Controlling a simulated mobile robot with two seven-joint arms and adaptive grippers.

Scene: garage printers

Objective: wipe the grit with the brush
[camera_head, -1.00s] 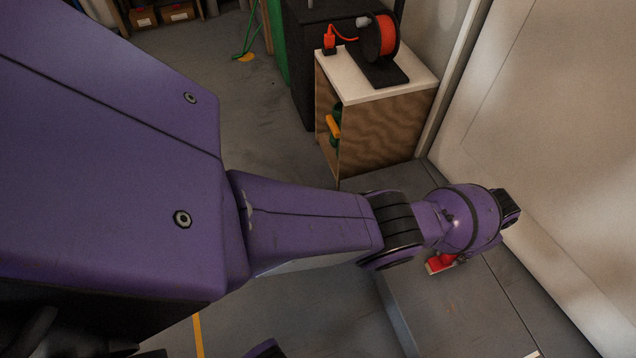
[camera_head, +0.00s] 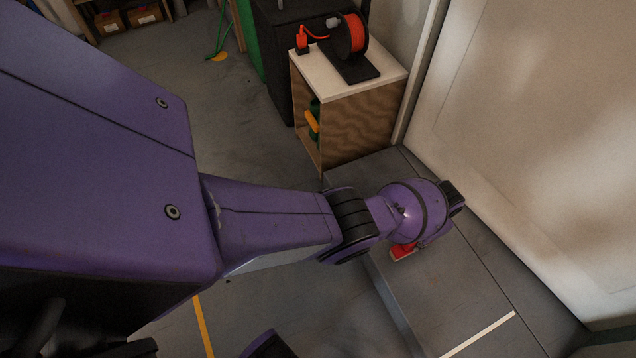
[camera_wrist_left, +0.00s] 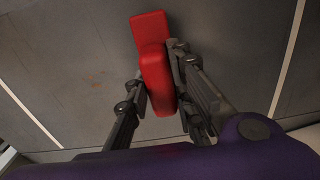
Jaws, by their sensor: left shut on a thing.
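The red brush (camera_head: 403,250) shows just below my left wrist in the head view, over a grey slab (camera_head: 455,290). In the left wrist view the brush (camera_wrist_left: 155,70) sits between the black fingers of my left gripper (camera_wrist_left: 158,88), which is shut on it. Its bristles are hidden, and I cannot tell whether it touches the slab. A few faint brownish specks, possibly the grit (camera_wrist_left: 95,79), lie on the slab left of the brush in the wrist view. My right gripper is not in view.
A wooden cabinet (camera_head: 365,130) with a white top stands behind the slab, carrying a red spool (camera_head: 352,35) on a black base. A pale wall panel (camera_head: 540,130) borders the slab on the right. Open floor (camera_head: 230,120) lies to the left.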

